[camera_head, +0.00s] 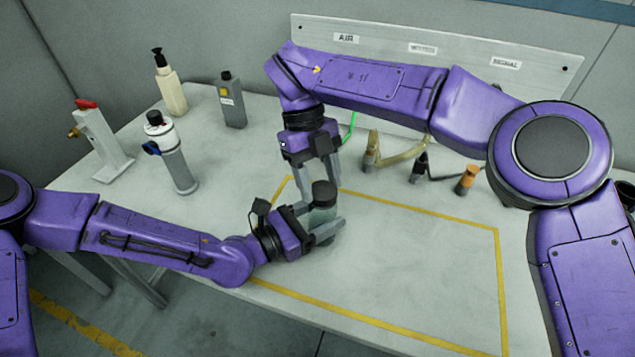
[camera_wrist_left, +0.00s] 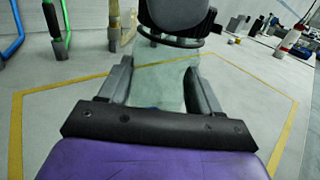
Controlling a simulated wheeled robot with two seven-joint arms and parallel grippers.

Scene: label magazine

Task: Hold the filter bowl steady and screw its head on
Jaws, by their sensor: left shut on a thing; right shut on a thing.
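The clear greenish filter bowl (camera_head: 322,217) stands upright inside the left corner of the yellow outline. My left gripper (camera_head: 331,213) is shut on it from the left side. The bowl shows between the left fingers in the left wrist view (camera_wrist_left: 163,82). The dark filter head (camera_head: 324,192) sits at the top of the bowl, upright; I cannot tell how far it is threaded. It also shows in the left wrist view (camera_wrist_left: 175,14). My right gripper (camera_head: 319,178) comes down from above and is shut on the head. Its fingers hide part of the head.
A grey canister (camera_head: 178,165), a cream pump bottle (camera_head: 170,90), a dark bottle (camera_head: 233,103) and a red-topped stand (camera_head: 103,145) are at left. Hose connectors (camera_head: 420,167) stand before the labelled back panel (camera_head: 450,48). The outlined area (camera_head: 420,260) is mostly clear.

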